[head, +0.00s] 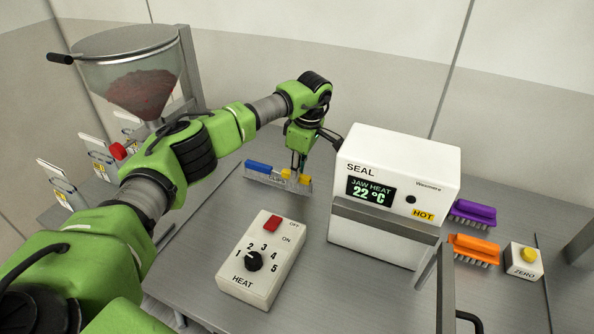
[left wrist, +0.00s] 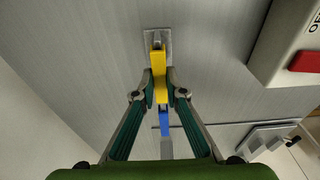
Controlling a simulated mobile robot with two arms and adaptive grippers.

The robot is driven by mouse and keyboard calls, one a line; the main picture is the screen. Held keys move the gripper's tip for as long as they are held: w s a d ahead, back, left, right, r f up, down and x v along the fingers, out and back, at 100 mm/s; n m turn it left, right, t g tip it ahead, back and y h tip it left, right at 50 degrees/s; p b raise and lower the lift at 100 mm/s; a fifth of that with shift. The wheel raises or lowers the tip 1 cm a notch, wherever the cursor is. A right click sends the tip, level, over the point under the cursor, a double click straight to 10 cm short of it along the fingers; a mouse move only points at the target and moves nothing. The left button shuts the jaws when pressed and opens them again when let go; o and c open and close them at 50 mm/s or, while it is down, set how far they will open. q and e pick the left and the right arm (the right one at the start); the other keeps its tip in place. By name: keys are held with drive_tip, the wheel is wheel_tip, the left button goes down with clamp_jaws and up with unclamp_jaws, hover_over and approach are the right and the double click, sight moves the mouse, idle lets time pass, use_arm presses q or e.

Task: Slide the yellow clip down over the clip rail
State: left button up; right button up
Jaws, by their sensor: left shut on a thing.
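The clip rail (head: 262,178) is a low grey strip standing on the bench, left of the seal machine. A blue clip (head: 258,166) sits along its left part; it also shows in the left wrist view (left wrist: 164,122). The yellow clip (head: 287,173) is at the rail's right part, in line with the blue one. In the left wrist view the yellow clip (left wrist: 160,90) lies between my fingertips. My left gripper (head: 297,172) is shut on it from above and hides part of it. I cannot tell how far down on the rail it sits. My right gripper is not in view.
The white seal machine (head: 390,220) stands close right of my left gripper. The heat control box (head: 262,258) is in front of the rail. Purple (head: 473,212) and orange (head: 474,249) brushes and the ZERO button box (head: 524,260) are at right. A hopper (head: 130,75) stands back left.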

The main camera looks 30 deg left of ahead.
use_arm(q)
drive_tip(key=shift+f, duration=0.1)
idle(0.3)
drive_tip(key=o, duration=0.9)
